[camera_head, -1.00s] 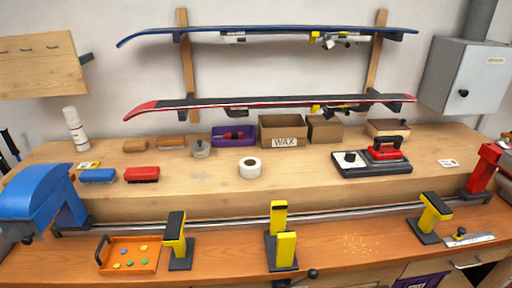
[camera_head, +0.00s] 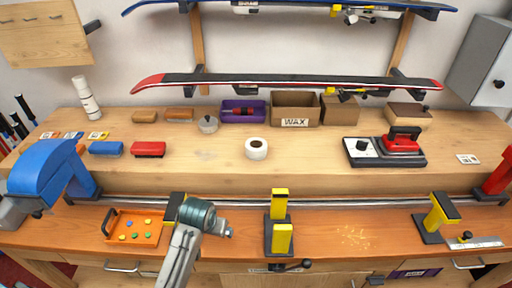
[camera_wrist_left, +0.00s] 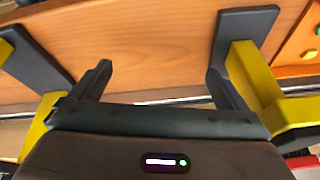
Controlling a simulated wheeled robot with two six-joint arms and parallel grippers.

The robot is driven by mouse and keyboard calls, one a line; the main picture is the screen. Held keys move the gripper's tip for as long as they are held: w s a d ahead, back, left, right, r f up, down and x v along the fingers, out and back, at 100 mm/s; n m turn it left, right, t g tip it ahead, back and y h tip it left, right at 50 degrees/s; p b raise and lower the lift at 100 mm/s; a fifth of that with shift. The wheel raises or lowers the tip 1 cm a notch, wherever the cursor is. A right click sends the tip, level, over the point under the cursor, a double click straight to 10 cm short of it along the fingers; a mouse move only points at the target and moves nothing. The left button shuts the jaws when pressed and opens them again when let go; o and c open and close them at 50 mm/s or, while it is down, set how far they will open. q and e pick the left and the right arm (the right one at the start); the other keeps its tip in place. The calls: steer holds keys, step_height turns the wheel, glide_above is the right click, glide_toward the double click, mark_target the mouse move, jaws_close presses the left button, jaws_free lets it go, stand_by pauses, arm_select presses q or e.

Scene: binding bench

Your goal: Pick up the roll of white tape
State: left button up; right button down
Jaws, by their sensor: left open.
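The roll of white tape (camera_head: 256,148) stands on the raised wooden shelf of the bench, near the middle of the head view. It does not show in the left wrist view. My left arm (camera_head: 196,215) reaches in from the bottom of the head view, over the lower front bench, in front and to the left of the tape and well apart from it. In the left wrist view my left gripper (camera_wrist_left: 158,78) is open, with nothing between its fingers and the orange-brown bench below. My right gripper is in neither view.
Yellow-and-black ski stands (camera_head: 280,222) rise from the front bench on both sides of my left gripper. An orange tray (camera_head: 108,238) sits to the left. A metal rail (camera_head: 345,202) runs before the shelf. The waxing iron (camera_head: 402,142) stands right of the tape.

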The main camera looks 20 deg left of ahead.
arm_select(q)
steer(key=w+d+r, duration=0.1)
steer(key=w+r, duration=0.3)
steer(key=w, duration=0.4)
steer(key=w+d+r, duration=0.1)
steer(key=w+r, duration=0.3)
steer(key=w, duration=0.4)
steer(key=n, duration=0.1)
glide_toward(254, 149)
steer(key=x, duration=0.2)
steer(key=p+x, duration=0.1)
steer(key=x, duration=0.1)
steer(key=p+x, duration=0.1)
steer(key=x, duration=0.1)
steer(key=shift+w+a, duration=0.35)
steer(key=shift+w, duration=0.05)
steer(key=shift+w+d+f+p, duration=0.2)
steer(key=shift+w+f+p, duration=0.2)
steer(key=shift+p, duration=0.2)
steer(key=p+x, duration=0.1)
steer(key=x, duration=0.2)
steer(key=shift+w+d, duration=0.1)
steer(key=shift+d, duration=0.05)
steer(key=shift+w+f, duration=0.15)
steer(key=shift+f, duration=0.35)
steer(key=c, duration=1)
steer(key=shift+r+t, duration=0.1)
steer(key=shift+t, duration=0.2)
steer(key=shift+c, duration=0.2)
